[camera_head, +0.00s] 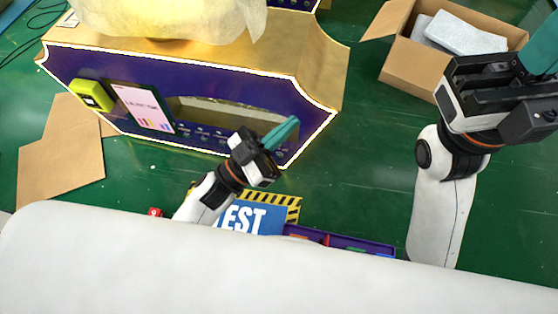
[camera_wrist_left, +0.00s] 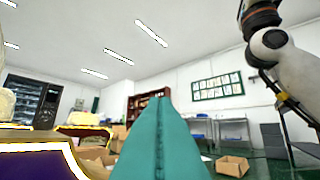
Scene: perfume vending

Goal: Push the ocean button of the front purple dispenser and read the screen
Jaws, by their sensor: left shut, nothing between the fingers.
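The front purple dispenser (camera_head: 215,84) has gold edges and fills the upper left of the head view; its edge also shows at lower left of the left wrist view (camera_wrist_left: 38,163). Its pink-white screen (camera_head: 145,107) is lit, but its text is too small to read. A row of small buttons (camera_head: 203,133) runs along the lower front; I cannot tell which is ocean. My left gripper (camera_head: 282,133) is shut and empty, in front of the panel's right end. It hides part of the panel; contact is unclear. My right gripper (camera_head: 543,55) is partly cut off at the right.
An open cardboard box (camera_head: 408,62) with pale blocks stands on the green floor at upper right. A yellow device (camera_head: 92,95) is on the dispenser's left front. A blue sign (camera_head: 255,219) and a purple tray (camera_head: 360,245) lie below. Green floor between dispenser and right arm is clear.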

